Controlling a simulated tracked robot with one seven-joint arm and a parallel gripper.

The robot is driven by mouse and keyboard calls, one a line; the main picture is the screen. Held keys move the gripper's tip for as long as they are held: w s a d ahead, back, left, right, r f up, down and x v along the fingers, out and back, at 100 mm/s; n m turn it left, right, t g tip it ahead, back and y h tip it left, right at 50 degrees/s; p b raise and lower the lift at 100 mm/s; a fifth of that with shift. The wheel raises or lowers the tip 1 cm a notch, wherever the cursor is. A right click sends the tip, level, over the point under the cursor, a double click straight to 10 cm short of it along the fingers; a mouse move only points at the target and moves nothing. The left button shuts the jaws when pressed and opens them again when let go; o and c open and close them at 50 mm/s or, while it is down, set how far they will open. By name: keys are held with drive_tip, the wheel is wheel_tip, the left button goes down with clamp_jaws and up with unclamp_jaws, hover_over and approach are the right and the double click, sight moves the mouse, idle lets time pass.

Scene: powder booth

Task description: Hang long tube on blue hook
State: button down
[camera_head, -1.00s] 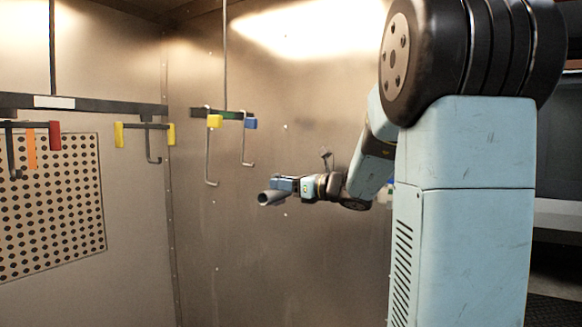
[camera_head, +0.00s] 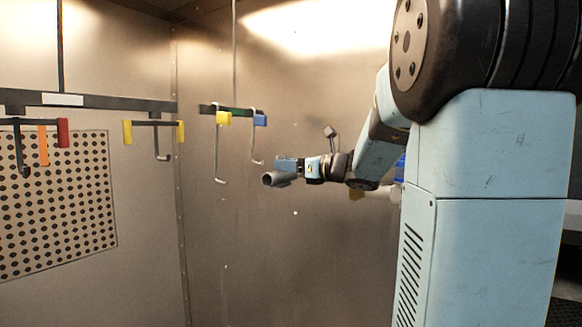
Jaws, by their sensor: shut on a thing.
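My gripper (camera_head: 286,170) is at the middle of the view, shut on a grey tube (camera_head: 270,180). The tube's open end faces the camera, and its length behind that end is mostly hidden, so I cannot tell how long it is. The blue hook is a bent wire hook (camera_head: 252,140) under a blue block (camera_head: 260,120) on a short hanging bar. Its curled lower end is close to the left of my gripper in the picture, with a small gap; I cannot tell the depth between them. The tube is not on the hook.
A longer wire hook under a yellow block (camera_head: 223,118) hangs left of the blue one. Farther left, a dark rail (camera_head: 88,102) carries hooks with yellow, red and orange (camera_head: 43,146) markers. A perforated panel (camera_head: 55,200) is on the left wall. Space below the hooks looks clear.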

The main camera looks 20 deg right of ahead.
sight(263, 163)
drive_tip(key=shift+x, duration=2.05)
drive_tip(key=shift+w, duration=0.1)
drive_tip(key=shift+x, duration=2.25)
drive_tip(key=shift+f, duration=0.7)
drive_tip(key=c, duration=0.6)
unclamp_jaws()
